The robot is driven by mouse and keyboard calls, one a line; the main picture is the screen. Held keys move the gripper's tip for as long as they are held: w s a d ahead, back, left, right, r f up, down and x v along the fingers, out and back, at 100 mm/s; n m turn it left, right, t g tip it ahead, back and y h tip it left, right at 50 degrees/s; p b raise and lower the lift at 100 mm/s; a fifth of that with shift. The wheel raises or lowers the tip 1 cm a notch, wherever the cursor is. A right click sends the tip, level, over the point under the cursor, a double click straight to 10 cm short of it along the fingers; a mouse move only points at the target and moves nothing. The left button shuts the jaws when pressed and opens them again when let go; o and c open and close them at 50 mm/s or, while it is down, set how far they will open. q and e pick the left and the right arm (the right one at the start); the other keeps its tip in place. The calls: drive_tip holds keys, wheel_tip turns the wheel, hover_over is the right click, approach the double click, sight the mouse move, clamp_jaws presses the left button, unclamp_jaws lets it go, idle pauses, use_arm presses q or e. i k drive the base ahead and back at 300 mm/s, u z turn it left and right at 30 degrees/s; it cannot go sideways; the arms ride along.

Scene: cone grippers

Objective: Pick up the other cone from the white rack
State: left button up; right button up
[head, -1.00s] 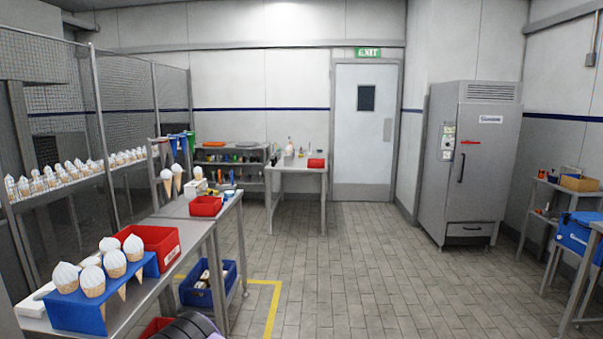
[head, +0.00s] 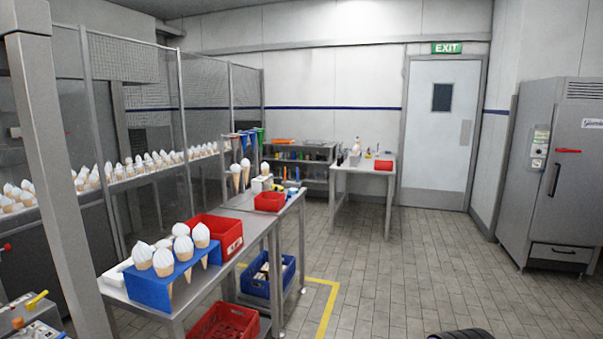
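A small white block (head: 261,184), which may be the white rack, stands at the far end of the metal table. A white-topped cone (head: 265,168) shows at it. Two more cones, a left one (head: 235,177) and a right one (head: 246,171), stand upright just left of it; I cannot tell what holds them. A blue rack (head: 150,290) at the near end of the table holds several white-topped cones (head: 163,262). A white flat thing (head: 114,273) lies partly hidden behind the blue rack. Neither of my grippers is in view.
Red bins (head: 228,244) and (head: 270,201) sit on the metal table (head: 250,243). A blue crate (head: 254,285) and a red crate (head: 222,322) are below. A grey post (head: 50,150) stands at near left.

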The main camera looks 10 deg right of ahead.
sight(265, 167)
drive_tip(key=z, duration=0.2)
drive_tip(key=k, duration=0.3)
drive_tip(key=z, duration=1.1)
drive_tip(key=i, duration=5.2)
drive_tip(key=u, duration=0.55)
drive_tip(key=i, duration=1.25)
drive_tip(key=u, duration=1.7)
drive_tip(key=i, duration=0.9)
drive_tip(key=u, duration=1)
